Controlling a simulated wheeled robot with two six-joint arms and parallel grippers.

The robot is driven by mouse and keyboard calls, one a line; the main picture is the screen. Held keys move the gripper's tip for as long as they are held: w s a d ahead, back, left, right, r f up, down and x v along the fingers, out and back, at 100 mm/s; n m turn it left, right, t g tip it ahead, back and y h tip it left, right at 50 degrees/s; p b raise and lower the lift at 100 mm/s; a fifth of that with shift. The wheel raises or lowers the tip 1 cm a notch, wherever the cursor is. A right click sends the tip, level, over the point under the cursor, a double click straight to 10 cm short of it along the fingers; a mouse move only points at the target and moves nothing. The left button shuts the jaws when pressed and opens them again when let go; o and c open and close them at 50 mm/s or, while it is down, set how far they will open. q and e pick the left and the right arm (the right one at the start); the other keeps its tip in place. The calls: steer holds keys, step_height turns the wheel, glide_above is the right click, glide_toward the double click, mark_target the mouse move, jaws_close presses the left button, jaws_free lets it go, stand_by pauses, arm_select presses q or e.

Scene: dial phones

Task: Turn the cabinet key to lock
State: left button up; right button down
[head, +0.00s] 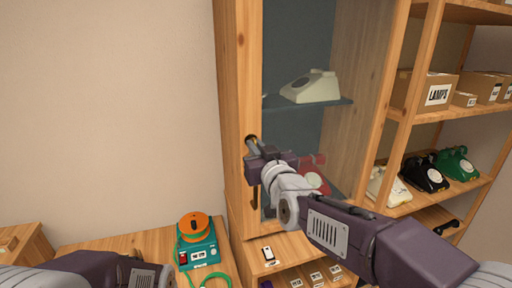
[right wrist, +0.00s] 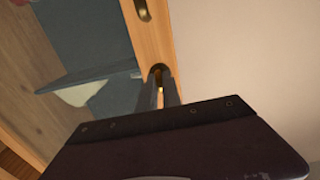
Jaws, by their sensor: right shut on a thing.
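The tall wooden cabinet (head: 236,120) has a glass front (head: 290,130) framed in wood. My right gripper (head: 251,145) is at the left upright of its front. In the right wrist view its two fingers (right wrist: 167,92) are shut on a small brass-coloured key (right wrist: 160,97) at a dark lock opening in the wooden frame (right wrist: 152,40). Most of the key is hidden between the fingers, so its angle cannot be told. A dark handle (head: 254,197) is on the same upright below the gripper. My left arm shows at the lower left; its gripper is out of view.
A cream dial phone (head: 312,87) stands on a shelf behind the glass, and a red phone (head: 314,180) is lower, partly behind my arm. Open shelves at right hold boxes (head: 432,93) and phones (head: 424,173). An orange-and-teal device (head: 196,243) sits on the low counter. Bare wall is left.

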steer(key=c, duration=1.5)
jaws_free()
